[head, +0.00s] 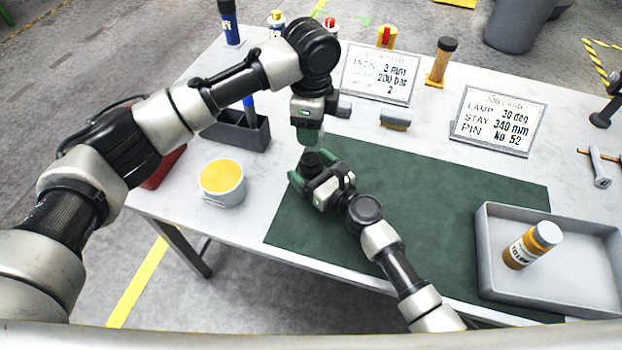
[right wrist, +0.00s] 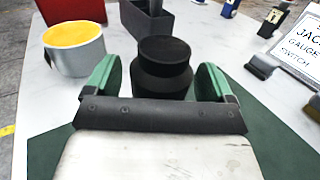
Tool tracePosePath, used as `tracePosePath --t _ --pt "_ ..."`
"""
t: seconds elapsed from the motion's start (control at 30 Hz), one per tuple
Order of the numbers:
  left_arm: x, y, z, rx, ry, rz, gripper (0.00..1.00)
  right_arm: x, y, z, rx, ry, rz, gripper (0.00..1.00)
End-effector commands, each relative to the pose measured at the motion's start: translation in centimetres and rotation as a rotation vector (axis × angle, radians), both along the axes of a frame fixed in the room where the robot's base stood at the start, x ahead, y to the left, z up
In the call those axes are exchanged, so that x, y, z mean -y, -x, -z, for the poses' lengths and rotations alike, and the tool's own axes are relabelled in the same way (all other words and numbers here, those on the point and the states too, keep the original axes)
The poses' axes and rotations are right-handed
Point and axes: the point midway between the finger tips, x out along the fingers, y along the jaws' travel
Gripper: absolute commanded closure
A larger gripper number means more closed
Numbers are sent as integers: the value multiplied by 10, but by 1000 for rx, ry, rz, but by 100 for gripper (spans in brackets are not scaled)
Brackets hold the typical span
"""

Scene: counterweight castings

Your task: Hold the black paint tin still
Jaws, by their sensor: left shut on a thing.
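The black paint tin (head: 312,161) stands upright near the back left corner of the green mat. It shows large in the right wrist view (right wrist: 162,72), with a round black top above a wider body. My right gripper (head: 322,187) is low beside it, its green fingers spread on either side of the tin. In the right wrist view a thin gap shows at the left finger. My left gripper (head: 311,138) points down just above and behind the tin, its fingers shut; what it grips is hidden.
A grey tin with yellow paint (head: 222,198) stands left of the green mat (head: 400,215). A dark box (head: 238,135) is behind it. A grey tray (head: 490,270) with an orange bottle (head: 531,247) is at right. Two job cards (head: 380,73) (head: 498,120) stand at the back.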

Motion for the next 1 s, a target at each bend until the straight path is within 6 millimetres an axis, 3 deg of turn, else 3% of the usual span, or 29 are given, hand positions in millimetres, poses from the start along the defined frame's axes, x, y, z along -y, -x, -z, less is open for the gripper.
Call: tracePosePath --t 0.03,0.47,0.63,0.9,1.0 --pt "0 0 0 0 0 0 72 0 0 0 0 0 0 23" --pt "0 0 0 0 0 0 72 0 0 0 0 0 0 87" --pt "0 0 9 -2 0 0 72 0 0 0 -1 1 0 87" --pt "0 1 47 -2 0 -1 72 1 0 0 -1 1 0 87" --pt "0 0 50 0 0 0 72 1 0 0 -1 1 0 87"
